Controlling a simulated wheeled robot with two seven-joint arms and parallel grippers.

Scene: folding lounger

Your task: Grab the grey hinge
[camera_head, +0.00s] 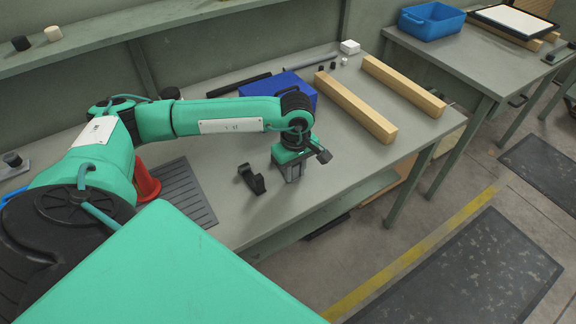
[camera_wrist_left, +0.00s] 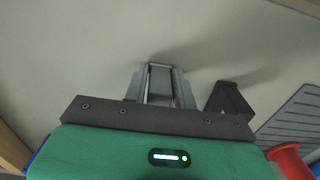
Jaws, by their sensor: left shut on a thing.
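My left gripper (camera_head: 292,176) points down at the bench top, near its front edge. It is shut on the grey hinge (camera_wrist_left: 159,83), a small dark grey piece that shows between the two fingers in the left wrist view. In the head view the fingers and wrist mostly hide the hinge. I cannot tell whether it touches the bench. My right gripper is in neither view.
A black bracket (camera_head: 251,179) stands just left of the gripper. A blue case (camera_head: 277,88) and two wooden beams (camera_head: 357,108) lie behind and right. A ribbed dark mat (camera_head: 184,192) and a red cone-like thing (camera_head: 145,183) are left. The bench's front edge is close.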

